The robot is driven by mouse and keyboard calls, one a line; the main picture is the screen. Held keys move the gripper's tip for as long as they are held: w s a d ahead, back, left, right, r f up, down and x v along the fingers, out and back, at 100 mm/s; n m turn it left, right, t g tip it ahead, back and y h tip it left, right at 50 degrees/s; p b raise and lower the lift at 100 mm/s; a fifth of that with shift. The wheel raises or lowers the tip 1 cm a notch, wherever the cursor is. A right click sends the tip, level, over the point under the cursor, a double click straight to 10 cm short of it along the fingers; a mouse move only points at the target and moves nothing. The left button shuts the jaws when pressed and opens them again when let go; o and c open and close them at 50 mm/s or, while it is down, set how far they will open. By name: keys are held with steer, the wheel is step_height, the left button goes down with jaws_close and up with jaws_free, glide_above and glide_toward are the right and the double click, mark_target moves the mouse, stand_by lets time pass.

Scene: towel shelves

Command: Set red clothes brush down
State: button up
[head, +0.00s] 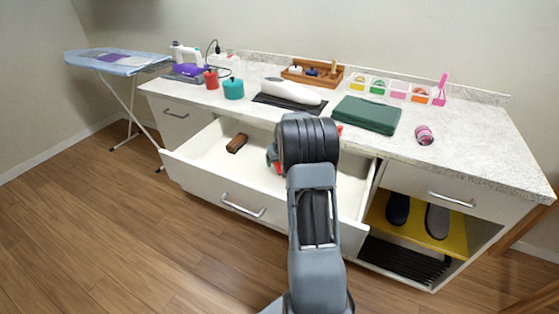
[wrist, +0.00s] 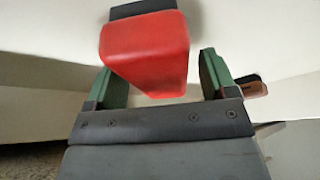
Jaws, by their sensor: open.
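The red clothes brush (wrist: 145,45) is a red block with a dark part at its far end. In the wrist view it lies between the green fingers of my gripper (wrist: 157,65), which are spread apart with gaps beside it. In the head view my gripper (head: 273,160) is over or inside the open white drawer (head: 205,173), mostly hidden by my wrist. A small red patch of the brush (head: 280,168) shows beside it. I cannot tell whether the brush rests on the drawer floor.
A brown block-like brush (head: 237,143) lies in the drawer to the left; it also shows at the right in the wrist view (wrist: 255,88). The countertop (head: 460,150) above holds a green folded cloth (head: 367,115), a white appliance (head: 291,92) and a pink roll (head: 424,135).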

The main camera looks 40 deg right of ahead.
steer(key=v, duration=1.1)
steer(key=shift+p, duration=0.3)
steer(key=shift+n+g+y, duration=0.3)
steer(key=shift+n+y, duration=0.2)
steer(key=shift+n, duration=0.4)
steer(key=s+a+r, duration=0.1)
steer(key=s+a, duration=0.1)
steer(key=a, duration=0.3)
steer(key=s+a+r, duration=0.2)
steer(key=s+a, duration=0.1)
steer(key=a, duration=0.3)
steer(key=s+a+r, duration=0.1)
steer(key=s+a, duration=0.2)
steer(key=a, duration=0.2)
steer(key=shift+a+r, duration=0.35)
steer(key=shift+r, duration=0.05)
steer(key=s+a+f+n, duration=0.1)
steer(key=s+a+f, duration=0.1)
steer(key=s+a, duration=0.7)
steer(key=s, duration=0.4)
steer(key=shift+a+f+g, duration=0.2)
steer(key=shift+a+g, duration=0.05)
steer(key=shift+g, duration=0.15)
